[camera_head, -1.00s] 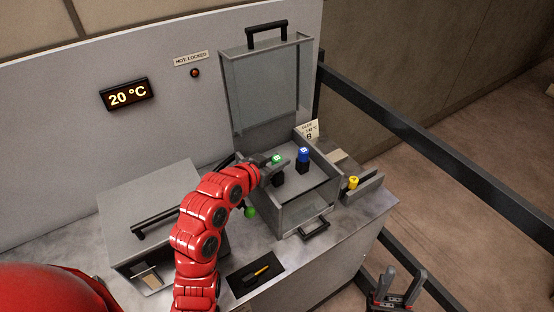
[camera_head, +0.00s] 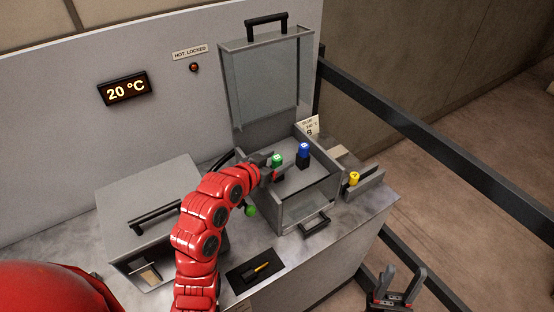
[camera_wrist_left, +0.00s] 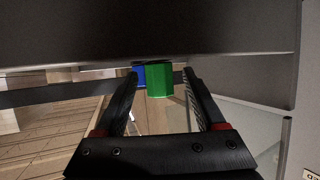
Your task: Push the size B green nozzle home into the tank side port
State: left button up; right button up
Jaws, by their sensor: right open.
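A green-topped nozzle (camera_head: 277,160) stands on a dark holder inside the open tank (camera_head: 322,192), beside a blue-topped one (camera_head: 304,149). My left gripper (camera_head: 268,167) is at the tank's left, close to the green one. In the left wrist view, the fingers are apart, with the green piece (camera_wrist_left: 159,82) in line with the gap and the blue one (camera_wrist_left: 139,77) behind it. I cannot tell how deep it sits between them. A round green piece (camera_head: 250,210) shows low at the tank's left side; the port itself I cannot make out. My right gripper (camera_head: 397,283) is open and empty.
The tank's lid (camera_head: 267,80) stands raised. A yellow piece (camera_head: 353,178) sits in a side tray at the right. A closed grey box (camera_head: 150,205) stands at left. A dark mat (camera_head: 246,277) with a yellow-handled tool lies in front. A display reads 20 °C.

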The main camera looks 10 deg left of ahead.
pick_arm(q)
jog(key=shift+r, duration=0.35)
notch_tip(320, 180, up, 2)
jog(key=shift+r+b, duration=0.2)
jog(key=shift+b, duration=0.6)
jog(key=s+d+r+p, duration=0.2)
jog(key=s+d+p, duration=0.1)
jog(key=s+p, duration=1.2)
jog(key=p, duration=0.4)
jog(key=shift+s+p, duration=0.3)
jog(key=shift+s, duration=0.05)
jog(key=shift+d+f, duration=0.1)
